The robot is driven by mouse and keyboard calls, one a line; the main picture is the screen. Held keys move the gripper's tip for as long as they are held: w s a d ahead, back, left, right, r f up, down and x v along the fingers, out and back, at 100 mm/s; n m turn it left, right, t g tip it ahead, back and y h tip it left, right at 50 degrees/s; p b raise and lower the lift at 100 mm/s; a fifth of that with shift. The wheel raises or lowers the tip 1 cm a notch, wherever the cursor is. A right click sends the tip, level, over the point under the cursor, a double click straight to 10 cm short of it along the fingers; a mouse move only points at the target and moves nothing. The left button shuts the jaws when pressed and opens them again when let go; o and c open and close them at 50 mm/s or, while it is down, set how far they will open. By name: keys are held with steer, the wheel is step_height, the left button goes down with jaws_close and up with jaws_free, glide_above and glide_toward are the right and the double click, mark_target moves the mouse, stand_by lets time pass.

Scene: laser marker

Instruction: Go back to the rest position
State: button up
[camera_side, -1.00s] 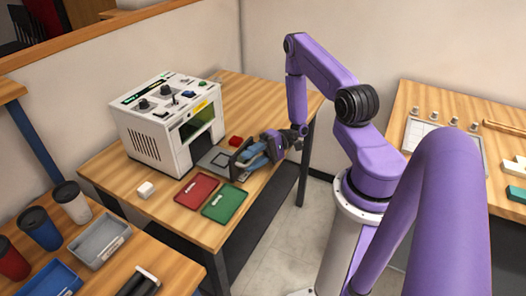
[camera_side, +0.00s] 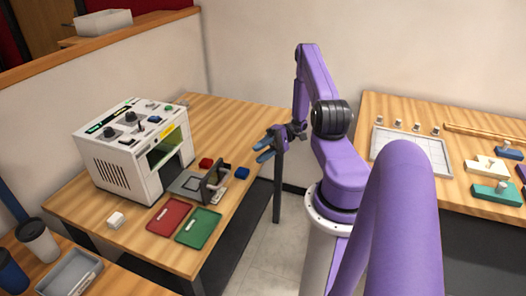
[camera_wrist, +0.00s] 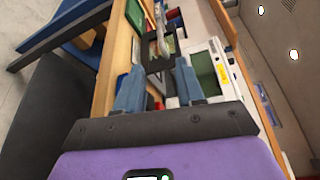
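My gripper (camera_side: 264,150) is in the air at the right of the laser table, near its far right edge. Its two blue fingers are apart. In the wrist view my gripper (camera_wrist: 158,88) shows the same open fingers with nothing held between them. The white laser marker (camera_side: 132,150) stands on the table with its front opening facing right. A grey plate with a dark upright frame (camera_side: 213,185) is in front of that opening, below and left of my gripper and apart from it.
A red tray (camera_side: 168,216) and a green tray (camera_side: 198,227) lie at the table's front. A red block (camera_side: 206,162), a blue block (camera_side: 242,173) and a white block (camera_side: 115,219) sit nearby. Another table (camera_side: 460,130) stands at the right.

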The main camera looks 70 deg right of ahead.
steer(key=shift+s+d, duration=0.1)
steer(key=shift+d, duration=0.1)
steer(key=w+a+r+n+g+h, duration=0.1)
steer(key=a+r+n+g+h, duration=0.35)
steer(key=a+g, duration=0.3)
steer(key=a+r+n+g+h, duration=0.4)
steer(key=a+r+n+g, duration=0.15)
steer(key=a, duration=0.25)
steer(key=s+a+r+n+t+h, duration=0.6)
steer(key=s+a+r+n+h, duration=0.1)
steer(key=s+a, duration=0.5)
steer(key=shift+a+r+n+t, duration=0.4)
steer(key=shift+r+n, duration=0.25)
steer(key=shift+n, duration=0.55)
